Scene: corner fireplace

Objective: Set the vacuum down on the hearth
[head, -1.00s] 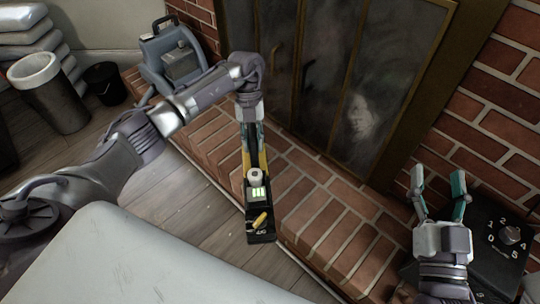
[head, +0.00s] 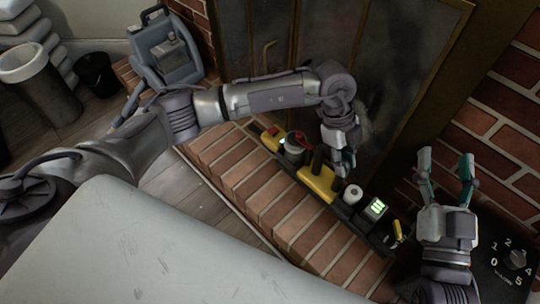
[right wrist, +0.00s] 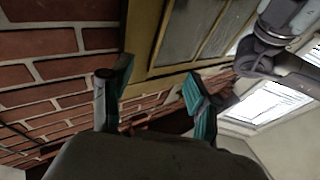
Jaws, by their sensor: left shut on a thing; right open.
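The vacuum (head: 318,184) is a long black and yellow thing with a small lit green display and a white cylinder near its right end. It lies lengthwise along the brick hearth (head: 225,158), over its bricks; I cannot tell whether it touches them. My left gripper (head: 345,165) is shut on the vacuum near its middle, and the fingertips are partly hidden. My right gripper (head: 447,168) is open and empty, right of the vacuum. In the right wrist view its two teal fingers (right wrist: 155,98) stand apart with nothing between them.
A fireplace door (head: 270,60) stands behind the hearth. A black box with a numbered dial (head: 517,258) is at the lower right. A grey-blue canister (head: 168,58) stands at the hearth's far left, near a black bucket (head: 97,74) and a tall bin (head: 38,85).

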